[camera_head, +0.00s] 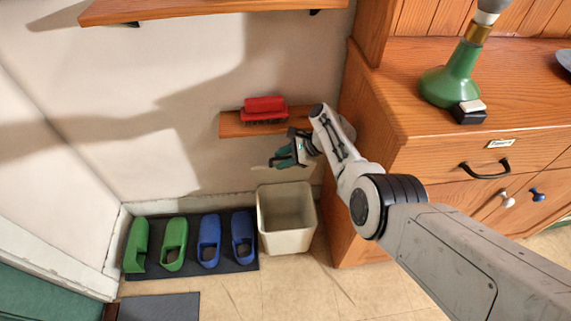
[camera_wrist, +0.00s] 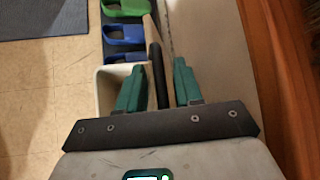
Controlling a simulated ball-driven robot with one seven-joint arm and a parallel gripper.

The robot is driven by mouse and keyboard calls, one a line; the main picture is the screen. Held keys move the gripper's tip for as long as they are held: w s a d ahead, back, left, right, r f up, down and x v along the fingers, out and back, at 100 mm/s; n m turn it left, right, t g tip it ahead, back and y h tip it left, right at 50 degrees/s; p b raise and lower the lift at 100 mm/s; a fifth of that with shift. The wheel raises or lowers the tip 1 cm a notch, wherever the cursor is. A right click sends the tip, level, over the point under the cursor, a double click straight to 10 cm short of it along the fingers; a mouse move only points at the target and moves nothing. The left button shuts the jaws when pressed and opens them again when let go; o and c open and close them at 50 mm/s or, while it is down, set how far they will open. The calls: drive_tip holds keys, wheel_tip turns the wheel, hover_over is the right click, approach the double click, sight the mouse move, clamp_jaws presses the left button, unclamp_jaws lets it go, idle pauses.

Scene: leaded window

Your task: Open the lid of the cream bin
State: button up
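The cream bin (camera_head: 288,241) stands on the floor below the small wall shelf, and its inside shows from above. Its rim and inside also show in the wrist view (camera_wrist: 104,86). A thin tan panel, apparently the raised lid seen nearly edge-on, rises beside the bin in the wrist view (camera_wrist: 150,30). A black bar (camera_wrist: 158,78), perhaps its handle, lies between my teal fingers. My gripper (camera_head: 284,157) is above the bin's back edge; in the wrist view its fingers (camera_wrist: 158,88) are apart, one on each side of the bar. Contact is unclear.
Green clogs (camera_head: 174,246) and blue clogs (camera_head: 209,242) stand on a dark mat (camera_head: 190,266) left of the bin. The wooden cabinet (camera_head: 425,150) is close on the right. The floor in front is clear.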

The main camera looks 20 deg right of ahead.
drive_tip(key=shift+s, duration=0.15)
drive_tip(key=shift+s+a+p, duration=0.15)
drive_tip(key=shift+s+p, duration=0.1)
drive_tip(key=shift+p, duration=0.2)
drive_tip(key=s+a+f+n+t+b, duration=0.35)
drive_tip(key=s+f+b, duration=0.45)
drive_tip(key=f, duration=0.3)
drive_tip(key=s+a+f+n+t+b, duration=0.25)
drive_tip(key=s+f+t+b, duration=0.25)
drive_tip(key=s+f+b, duration=0.5)
drive_tip(key=shift+s+d+f+p, duration=0.15)
drive_tip(key=shift+s+d+p, duration=0.45)
drive_tip(key=shift+d+p, duration=0.3)
drive_tip(key=shift+s+d+f+p, duration=0.1)
drive_tip(key=shift+s+d+p, duration=0.45)
drive_tip(key=shift+d+p, duration=0.3)
drive_tip(key=shift+a, duration=0.1)
